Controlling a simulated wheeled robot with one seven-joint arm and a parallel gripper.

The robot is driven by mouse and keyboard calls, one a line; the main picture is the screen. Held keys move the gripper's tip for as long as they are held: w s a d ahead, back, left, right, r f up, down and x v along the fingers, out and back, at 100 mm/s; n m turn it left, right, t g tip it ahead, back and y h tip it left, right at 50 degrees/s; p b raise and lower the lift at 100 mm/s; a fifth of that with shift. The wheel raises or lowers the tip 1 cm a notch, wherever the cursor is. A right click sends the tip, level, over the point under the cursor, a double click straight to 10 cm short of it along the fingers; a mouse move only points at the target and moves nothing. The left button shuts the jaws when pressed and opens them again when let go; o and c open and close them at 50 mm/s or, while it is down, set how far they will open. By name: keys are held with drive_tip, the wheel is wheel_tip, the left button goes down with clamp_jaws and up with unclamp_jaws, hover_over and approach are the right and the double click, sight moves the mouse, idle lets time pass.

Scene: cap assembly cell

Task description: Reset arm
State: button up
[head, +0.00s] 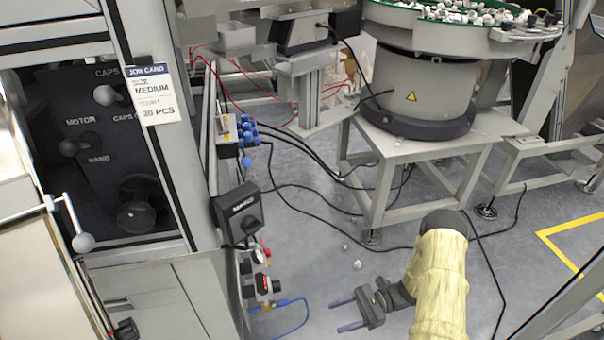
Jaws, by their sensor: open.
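My gripper (345,313) is at the lower middle of the head view, over the grey floor. Its two purple-grey fingers point left and are spread apart, with nothing between them. My arm, in a pale yellow sleeve, comes in from the bottom right and bends at a dark joint. The gripper is clear of the machine on the left and of the stand behind it.
A control panel (92,185) with levers and a job card (152,95) stands at left. A bowl feeder (425,85) holding caps sits on a metal stand (385,180). Black cables (320,186) and a few loose caps (357,264) lie on the floor.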

drive_tip(key=s+d+r+n+t+h+p, duration=0.1)
drive_tip(key=r+n+h+p, duration=0.3)
drive_tip(key=r+p, duration=0.8)
drive_tip(key=s+d+r+n+t+h+p, duration=0.1)
drive_tip(key=r+n+t+h+p, duration=0.3)
drive_tip(key=r, duration=2.6)
drive_tip(key=s+d+r+n+t+h+p, duration=0.2)
drive_tip(key=r+n+h+p, duration=0.4)
drive_tip(key=r+p, duration=1.3)
wheel_tip(320, 180, up, 2)
drive_tip(key=s+h, duration=0.1)
drive_tip(key=h, duration=0.1)
drive_tip(key=shift+s+r+h+p, duration=0.2)
drive_tip(key=shift+h+p, duration=0.1)
drive_tip(key=shift+p, duration=0.1)
